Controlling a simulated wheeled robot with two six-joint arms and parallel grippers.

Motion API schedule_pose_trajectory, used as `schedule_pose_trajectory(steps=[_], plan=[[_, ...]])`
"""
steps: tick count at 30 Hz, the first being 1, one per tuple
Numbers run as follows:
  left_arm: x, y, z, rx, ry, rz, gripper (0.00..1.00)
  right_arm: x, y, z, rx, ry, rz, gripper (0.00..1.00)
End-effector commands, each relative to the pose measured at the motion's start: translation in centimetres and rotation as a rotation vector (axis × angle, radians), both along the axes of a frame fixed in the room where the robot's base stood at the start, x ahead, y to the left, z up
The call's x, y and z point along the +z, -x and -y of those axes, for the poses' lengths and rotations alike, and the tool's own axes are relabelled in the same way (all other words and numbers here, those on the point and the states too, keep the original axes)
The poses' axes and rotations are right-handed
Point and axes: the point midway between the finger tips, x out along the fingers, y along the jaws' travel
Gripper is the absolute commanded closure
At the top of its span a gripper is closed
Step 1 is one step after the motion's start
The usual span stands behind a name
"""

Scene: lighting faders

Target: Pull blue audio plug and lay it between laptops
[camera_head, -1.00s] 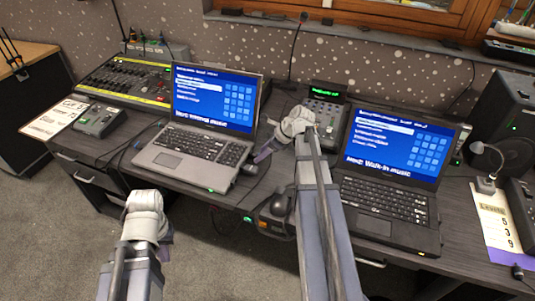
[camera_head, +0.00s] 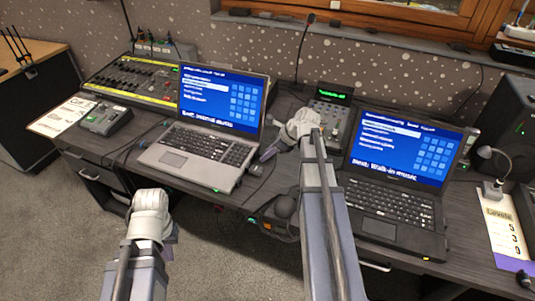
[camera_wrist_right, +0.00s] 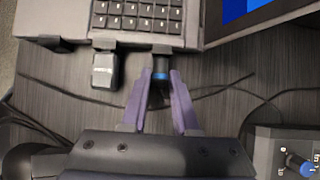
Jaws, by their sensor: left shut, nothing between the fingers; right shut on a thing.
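The grey laptop (camera_head: 205,146) stands left of centre on the desk, and the black laptop (camera_head: 390,205) stands to its right. In the right wrist view, the blue-ringed audio plug (camera_wrist_right: 160,76) is between the purple fingers of my right gripper (camera_wrist_right: 160,92), at the edge of the grey laptop (camera_wrist_right: 75,27). My right gripper is shut on it; I cannot tell whether its tip is in the socket. In the head view, my right gripper (camera_head: 269,152) is between the laptops, and the plug is too small to make out. My left gripper (camera_head: 172,236) is shut and empty before the desk.
A black dongle (camera_wrist_right: 104,70) sits at the laptop edge beside the plug. Thin cables cross the desk between the laptops. A small device with a green display (camera_head: 331,103) stands behind. A mixer (camera_head: 132,82) is at the left, a lamp (camera_head: 492,170) at the right.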

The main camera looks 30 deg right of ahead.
Motion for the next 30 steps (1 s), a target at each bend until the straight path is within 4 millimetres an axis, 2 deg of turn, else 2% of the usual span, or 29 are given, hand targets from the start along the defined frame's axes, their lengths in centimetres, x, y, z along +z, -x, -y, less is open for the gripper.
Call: schedule_pose_trajectory(steps=[17, 30], plan=[[0.0, 0.0, 0.0, 0.0, 0.0, 0.0, 1.0, 0.0, 0.2, 0.2, 0.0, 0.001, -0.001, 1.0], [0.0, 0.0, 0.0, 0.0, 0.0, 0.0, 1.0, 0.0, 1.6, 1.3, -0.001, 0.0, 0.0, 1.0]])
